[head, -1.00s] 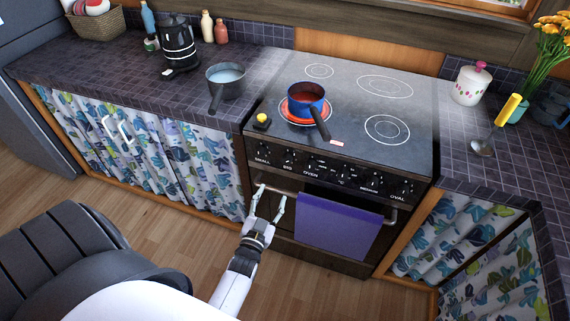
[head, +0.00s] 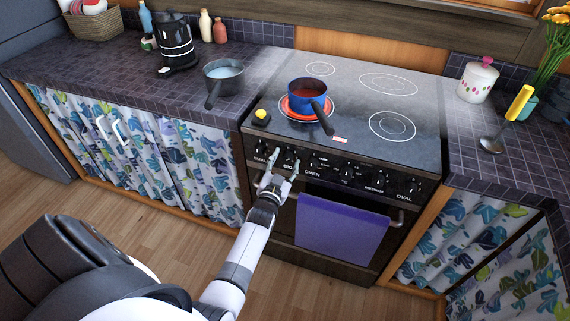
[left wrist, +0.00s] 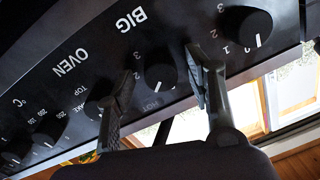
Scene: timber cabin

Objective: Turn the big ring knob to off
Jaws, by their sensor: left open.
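The cooker's front panel carries a row of black knobs. The big ring knob (left wrist: 160,70), beside the label BIG, shows in the left wrist view with a white mark near its lower edge. My left gripper (head: 284,163) is open at the panel. In the left wrist view its fingers (left wrist: 160,66) stand on either side of the big knob; I cannot tell whether they touch it. The front left ring (head: 283,107) glows red under a blue pot (head: 307,91). My right gripper is not in view.
The small ring knob (left wrist: 245,30) sits close to one finger. A purple towel (head: 340,225) hangs on the oven rail. The blue pot's handle overhangs towards the front. A grey saucepan (head: 223,80) stands on the left counter, and a yellow-topped timer (head: 261,116) on the cooker's corner.

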